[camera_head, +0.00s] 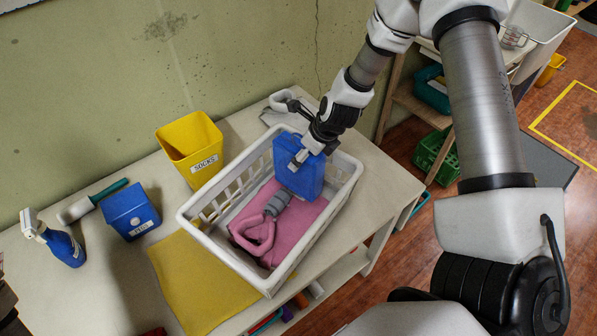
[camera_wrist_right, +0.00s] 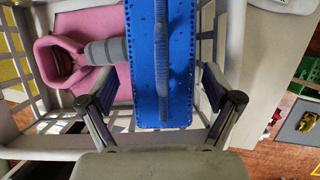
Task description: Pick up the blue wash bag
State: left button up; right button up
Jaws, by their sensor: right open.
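The blue wash bag (camera_head: 302,175) stands in the white basket (camera_head: 232,252) at its far right end. My right gripper (camera_head: 306,157) is over the top of the bag. In the right wrist view the bag (camera_wrist_right: 161,60) lies between the two fingers of the right gripper (camera_wrist_right: 160,88). The fingers are open, one on each side, with gaps visible beside the bag. My left gripper is in neither view.
A yellow socks bin (camera_head: 188,143), a blue box (camera_head: 130,212) and a spray bottle (camera_head: 62,246) stand left on the table. A clothes iron (camera_head: 284,103) is behind the basket.

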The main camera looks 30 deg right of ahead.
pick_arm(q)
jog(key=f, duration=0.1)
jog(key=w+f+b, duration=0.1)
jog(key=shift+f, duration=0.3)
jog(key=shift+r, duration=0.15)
pick_arm(e)
jog(key=x, duration=0.2)
jog(key=shift+w+f, duration=0.2)
jog(key=shift+w, duration=0.1)
jog(key=shift+s, duration=0.1)
jog(key=c, duration=0.5)
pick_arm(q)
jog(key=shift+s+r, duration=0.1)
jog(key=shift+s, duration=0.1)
pick_arm(e)
jog(key=c, duration=0.8)
jog(key=shift+o, duration=0.2)
jog(key=shift+r, duration=0.1)
